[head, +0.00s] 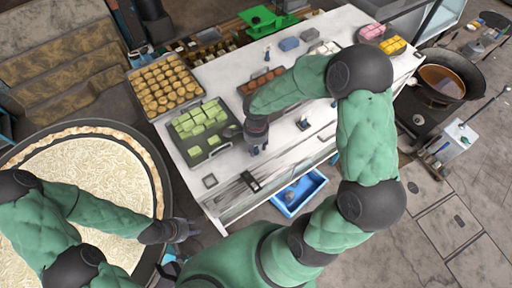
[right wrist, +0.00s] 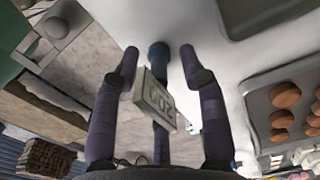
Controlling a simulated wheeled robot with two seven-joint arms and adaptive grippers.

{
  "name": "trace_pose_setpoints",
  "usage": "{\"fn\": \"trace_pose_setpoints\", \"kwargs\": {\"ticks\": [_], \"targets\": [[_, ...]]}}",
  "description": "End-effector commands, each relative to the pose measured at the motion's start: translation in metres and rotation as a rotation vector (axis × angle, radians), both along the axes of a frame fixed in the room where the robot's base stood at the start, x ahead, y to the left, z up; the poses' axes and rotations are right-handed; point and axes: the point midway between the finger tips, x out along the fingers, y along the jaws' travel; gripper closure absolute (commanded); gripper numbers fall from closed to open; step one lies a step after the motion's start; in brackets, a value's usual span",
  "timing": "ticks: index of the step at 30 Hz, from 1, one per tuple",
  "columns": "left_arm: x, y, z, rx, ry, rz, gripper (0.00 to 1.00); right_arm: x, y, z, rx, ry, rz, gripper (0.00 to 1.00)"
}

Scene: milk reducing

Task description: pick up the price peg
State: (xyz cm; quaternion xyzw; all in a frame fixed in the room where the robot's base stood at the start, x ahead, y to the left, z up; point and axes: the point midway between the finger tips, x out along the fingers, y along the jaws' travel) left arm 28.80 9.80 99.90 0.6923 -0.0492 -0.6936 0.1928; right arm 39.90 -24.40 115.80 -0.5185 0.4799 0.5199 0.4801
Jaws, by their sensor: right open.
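My right gripper (right wrist: 159,62) is open, with one finger on each side of the peg. I cannot tell whether a finger touches it. In the head view my right gripper (head: 257,142) is over the white counter, just right of the tray of green blocks, and it hides the peg there. My left gripper (head: 190,230) is beside the large round pan, off the counter; its fingers are too small to read.
The white counter (head: 228,80) carries a tray of green blocks (head: 187,147), a tray of round buns (head: 148,106) and another small peg (head: 304,124). A blue bin (head: 316,180) stands below the counter's front. The large round pan (head: 163,190) is at the left.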

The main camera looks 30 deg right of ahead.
Motion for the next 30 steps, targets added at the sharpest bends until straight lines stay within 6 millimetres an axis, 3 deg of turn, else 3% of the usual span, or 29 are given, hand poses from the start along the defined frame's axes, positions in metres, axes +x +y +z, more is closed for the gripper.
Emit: {"fn": "trace_pose_setpoints", "kwargs": {"ticks": [4, 9, 23, 30], "targets": [[0.0, 0.0, 0.0, 0.0, 0.0, 0.0, 0.6, 0.0, 0.0, 0.0, 0.0, 0.0, 0.0, 0.57], [0.0, 0.0, 0.0, 0.0, 0.0, 0.0, 0.6, 0.0, 0.0, 0.0, 0.0, 0.0, 0.0, 1.0], [0.0, 0.0, -0.001, 0.0, 0.0, 0.0, 0.6, 0.0, 0.0, 0.001, -0.001, -0.001, 0.0, 1.0], [0.0, 0.0, -0.008, 0.0, 0.0, 0.0, 0.6, 0.001, 0.0, 0.018, -0.002, -0.005, 0.0, 1.0]]}}
